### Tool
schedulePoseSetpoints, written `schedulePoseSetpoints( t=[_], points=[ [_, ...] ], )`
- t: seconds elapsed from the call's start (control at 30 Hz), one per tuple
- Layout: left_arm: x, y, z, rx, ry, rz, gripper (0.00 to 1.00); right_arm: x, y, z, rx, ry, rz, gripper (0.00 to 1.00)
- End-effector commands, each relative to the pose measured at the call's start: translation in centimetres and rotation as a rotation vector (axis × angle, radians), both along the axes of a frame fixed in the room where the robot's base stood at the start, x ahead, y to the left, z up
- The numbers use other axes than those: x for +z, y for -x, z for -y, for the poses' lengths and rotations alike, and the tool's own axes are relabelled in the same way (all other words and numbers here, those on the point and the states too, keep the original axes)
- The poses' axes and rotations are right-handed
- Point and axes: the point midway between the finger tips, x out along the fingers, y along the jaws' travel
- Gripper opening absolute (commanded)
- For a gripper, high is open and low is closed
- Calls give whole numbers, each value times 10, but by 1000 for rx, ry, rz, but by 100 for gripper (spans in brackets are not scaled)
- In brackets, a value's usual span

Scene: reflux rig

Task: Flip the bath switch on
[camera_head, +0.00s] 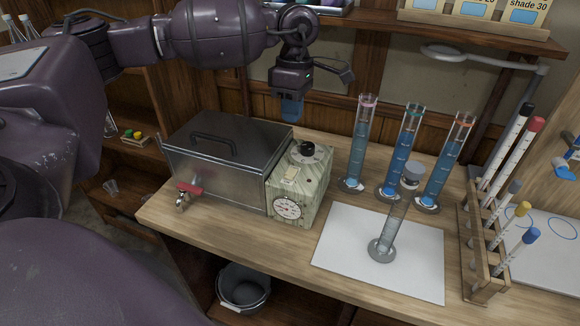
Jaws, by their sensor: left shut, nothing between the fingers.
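The bath is a lidded metal tank (222,165) on the wooden bench, with a pale green control box (316,182) at its right end. The box carries a black knob (307,149) on a round dial, a small cream switch (291,174) in front of it, and a round gauge (287,208). I cannot tell which way the switch is set. My left gripper (292,108) is shut and empty, with blue fingertips pointing down. It appears above and behind the control box, apart from the switch. My right gripper is out of view.
Several tall cylinders of blue liquid (402,145) stand right of the box. A smaller cylinder (388,235) stands on a white sheet (336,255). A wooden rack (485,265) holds tubes at the right. A red-handled tap (189,189) projects from the tank; a bucket (243,288) sits below.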

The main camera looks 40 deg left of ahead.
Motion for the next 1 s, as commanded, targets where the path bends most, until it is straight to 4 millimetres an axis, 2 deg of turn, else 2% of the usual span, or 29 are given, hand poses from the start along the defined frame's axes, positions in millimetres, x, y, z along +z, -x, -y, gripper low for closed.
schedulePoseSetpoints(
  t=[0.17, 0.33, 0.8, 1.0],
  points=[
    [-1, 0, 0, 0, 1, -1, 0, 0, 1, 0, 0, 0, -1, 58],
    [-15, 2, 1, 1, 1, -2, 0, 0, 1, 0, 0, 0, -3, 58],
    [-95, 12, 3, 1, 3, -2, 0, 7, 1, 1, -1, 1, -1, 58],
    [-123, 15, 4, 1, 1, -2, 0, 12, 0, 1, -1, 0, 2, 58]
  ],
)
